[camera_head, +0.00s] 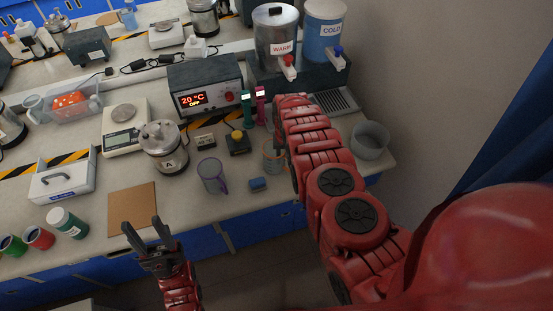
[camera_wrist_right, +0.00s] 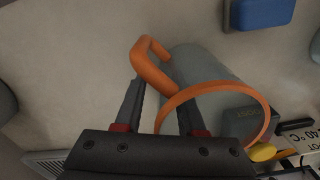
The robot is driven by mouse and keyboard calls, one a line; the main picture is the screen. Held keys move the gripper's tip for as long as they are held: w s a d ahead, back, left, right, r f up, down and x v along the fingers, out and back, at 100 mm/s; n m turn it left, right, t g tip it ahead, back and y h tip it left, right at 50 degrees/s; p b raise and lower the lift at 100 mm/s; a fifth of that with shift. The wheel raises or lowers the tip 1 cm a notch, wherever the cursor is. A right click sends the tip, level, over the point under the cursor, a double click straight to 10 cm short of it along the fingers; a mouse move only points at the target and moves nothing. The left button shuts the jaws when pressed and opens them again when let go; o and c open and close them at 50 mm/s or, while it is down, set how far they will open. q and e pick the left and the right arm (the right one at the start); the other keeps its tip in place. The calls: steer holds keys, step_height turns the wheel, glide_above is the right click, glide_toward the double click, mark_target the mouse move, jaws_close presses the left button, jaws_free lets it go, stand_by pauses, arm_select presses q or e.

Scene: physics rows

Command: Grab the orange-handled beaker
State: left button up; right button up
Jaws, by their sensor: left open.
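The orange-handled beaker (camera_head: 270,162) stands on the bench in the head view, partly hidden behind my right arm. In the right wrist view the clear beaker (camera_wrist_right: 205,65) shows its orange rim and its orange handle (camera_wrist_right: 150,66). My right gripper (camera_wrist_right: 160,92) is right at the handle; its two fingers are apart, with the handle across their tips. I see no firm closure on it. My left gripper (camera_head: 148,228) is open and empty, in front of the bench's near edge below the brown board.
A yellow-topped device (camera_head: 237,143) is close behind. A grey bowl (camera_head: 370,140) stands right of my right arm. The brown board (camera_head: 132,208) is bare.

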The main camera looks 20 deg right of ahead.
jaws_close()
stand_by(1.4)
